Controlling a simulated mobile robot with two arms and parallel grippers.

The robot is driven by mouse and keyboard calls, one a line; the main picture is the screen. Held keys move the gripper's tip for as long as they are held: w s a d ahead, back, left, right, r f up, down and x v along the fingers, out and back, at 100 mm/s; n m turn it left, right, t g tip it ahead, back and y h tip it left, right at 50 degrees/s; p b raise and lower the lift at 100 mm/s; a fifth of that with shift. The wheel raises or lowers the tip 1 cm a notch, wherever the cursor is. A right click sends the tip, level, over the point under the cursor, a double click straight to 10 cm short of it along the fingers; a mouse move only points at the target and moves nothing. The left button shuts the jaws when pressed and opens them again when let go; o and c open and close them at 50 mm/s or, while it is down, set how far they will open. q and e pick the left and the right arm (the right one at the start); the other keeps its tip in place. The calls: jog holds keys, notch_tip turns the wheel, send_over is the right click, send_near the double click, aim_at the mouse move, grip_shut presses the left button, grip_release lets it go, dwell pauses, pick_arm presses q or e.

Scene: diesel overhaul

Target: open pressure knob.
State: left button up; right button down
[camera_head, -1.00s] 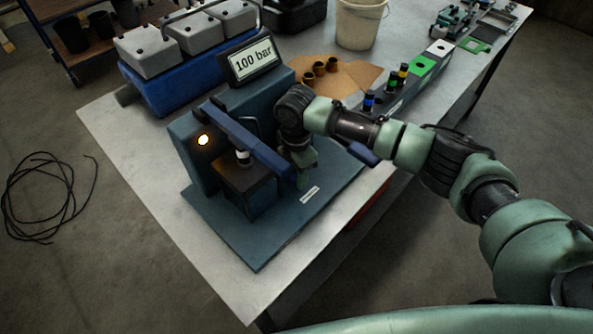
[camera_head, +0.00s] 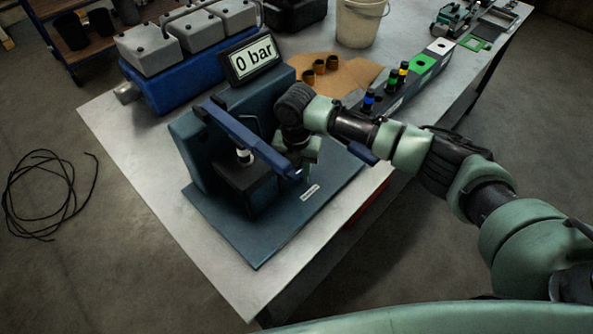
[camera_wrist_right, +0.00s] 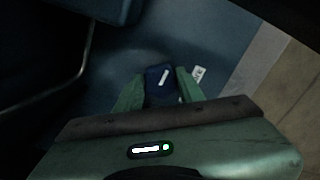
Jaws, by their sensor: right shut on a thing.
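The pressure knob (camera_wrist_right: 158,78) is dark blue with a white mark. In the right wrist view it sits between the two green fingers of my right gripper (camera_wrist_right: 160,88), which is shut on it. In the head view my right gripper (camera_head: 303,165) points down at the right side of the blue test stand (camera_head: 190,150), and its fingers hide most of the knob. My left gripper is not in view.
A blue lever arm (camera_head: 248,140) crosses the stand beside my gripper. Behind are a blue engine block with grey covers (camera_head: 185,75), brown rings on cardboard (camera_head: 350,75), a rack with coloured parts (camera_head: 415,72) and a bucket (camera_head: 360,22). The table's front left strip is clear.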

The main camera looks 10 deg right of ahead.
aim_at(296, 174)
jog(key=shift+n, duration=0.3)
jog(key=c, duration=0.9)
grip_release()
jog(key=shift+r, duration=0.1)
jog(key=shift+r, duration=0.35)
notch_tip(296, 174, up, 7)
jog(key=shift+b, duration=1.05)
